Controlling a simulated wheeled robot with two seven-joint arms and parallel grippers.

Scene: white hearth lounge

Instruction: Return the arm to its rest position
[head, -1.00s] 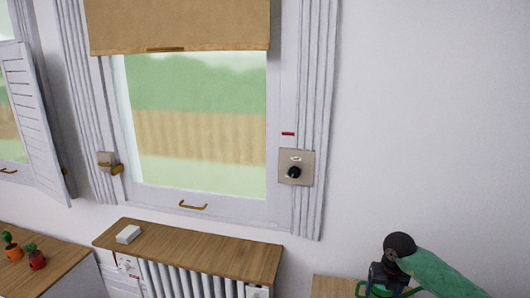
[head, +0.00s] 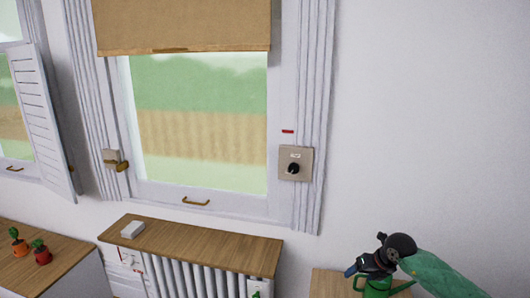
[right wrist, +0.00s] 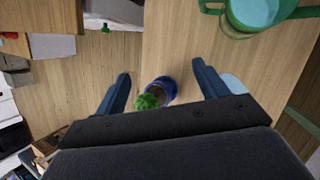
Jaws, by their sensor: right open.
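My right gripper (head: 361,268) is at the lower right of the head view, with my green arm coming in from the right edge. It is over a wooden surface (head: 325,284), in front of a green watering can (head: 377,287) that it partly covers. In the right wrist view my right gripper (right wrist: 160,85) has its two blue fingers wide apart, with nothing held between them. A blue pot with a small green plant (right wrist: 160,91) shows beyond and between the fingers. My left gripper is in neither view.
A window with a tan blind (head: 180,25) fills the middle, with a dial plate (head: 296,164) on its right frame. Below it, a wooden shelf (head: 200,245) tops a radiator and holds a small white box (head: 132,229). Two small potted plants stand at left. The wall at right is bare.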

